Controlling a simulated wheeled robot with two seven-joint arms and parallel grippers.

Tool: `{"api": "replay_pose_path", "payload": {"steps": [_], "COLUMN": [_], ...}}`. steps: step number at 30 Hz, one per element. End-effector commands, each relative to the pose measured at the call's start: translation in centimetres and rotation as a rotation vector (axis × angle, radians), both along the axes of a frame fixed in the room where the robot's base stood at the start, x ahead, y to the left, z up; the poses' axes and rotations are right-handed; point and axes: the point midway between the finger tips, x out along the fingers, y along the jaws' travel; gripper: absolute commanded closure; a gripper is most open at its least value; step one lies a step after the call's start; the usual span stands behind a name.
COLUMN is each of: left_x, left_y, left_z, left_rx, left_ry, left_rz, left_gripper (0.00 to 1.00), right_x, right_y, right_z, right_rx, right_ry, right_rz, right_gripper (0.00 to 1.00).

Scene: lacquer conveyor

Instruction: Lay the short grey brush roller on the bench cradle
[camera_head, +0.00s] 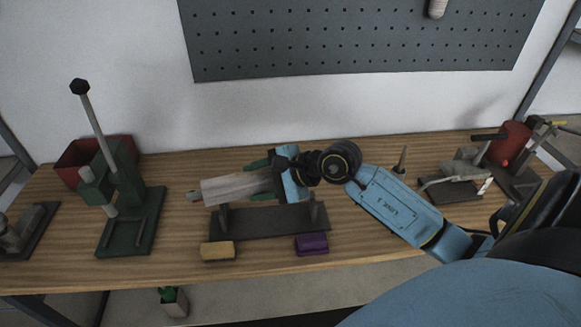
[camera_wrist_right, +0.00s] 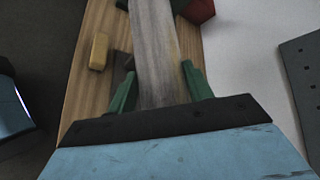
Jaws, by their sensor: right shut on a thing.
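The short grey brush roller (camera_head: 232,188) lies roughly level, left to right, above the bench cradle, its small end stub pointing left. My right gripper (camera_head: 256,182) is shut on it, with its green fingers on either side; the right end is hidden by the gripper. The roller also shows in the right wrist view (camera_wrist_right: 157,45) between the fingers. The bench cradle (camera_head: 270,223) has a dark base plate and two upright posts. The roller's underside is close to the left post; I cannot tell whether they touch. My left gripper is not in view.
A yellow block (camera_head: 217,251) and a purple block (camera_head: 311,244) lie in front of the cradle. A green lever press (camera_head: 125,200) and red bin (camera_head: 75,165) stand left. A small cone (camera_head: 402,160) and a clamp device (camera_head: 455,185) are right. A pegboard (camera_head: 360,40) hangs behind.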

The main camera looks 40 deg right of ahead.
Motion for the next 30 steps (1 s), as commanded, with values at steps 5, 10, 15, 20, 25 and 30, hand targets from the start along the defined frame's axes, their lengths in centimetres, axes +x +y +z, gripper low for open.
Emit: {"api": "replay_pose_path", "payload": {"steps": [5,10,15,20,25,30], "left_x": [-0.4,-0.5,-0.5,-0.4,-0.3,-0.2], "left_y": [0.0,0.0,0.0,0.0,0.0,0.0], "left_z": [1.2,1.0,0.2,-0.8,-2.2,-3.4], "left_rx": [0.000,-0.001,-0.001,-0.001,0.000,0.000], "left_ry": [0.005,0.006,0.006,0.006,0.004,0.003], "left_rz": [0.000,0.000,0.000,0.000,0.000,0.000], "left_gripper": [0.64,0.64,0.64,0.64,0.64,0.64], "right_x": [0.0,-0.1,-0.1,-0.1,-0.1,-0.1], "right_y": [-4.0,-5.0,-5.0,-5.0,-4.9,-4.9], "right_z": [-3.2,-4.3,-5.1,-6.4,-7.9,-9.4], "right_rx": [-0.019,-0.027,-0.027,-0.026,-0.026,-0.026], "right_ry": [-0.006,-0.015,-0.014,-0.014,-0.013,-0.014], "right_rz": [-0.175,-0.215,-0.214,-0.212,-0.213,-0.212], "right_gripper": [0.80,0.80,0.80,0.80,0.80,0.80]}}
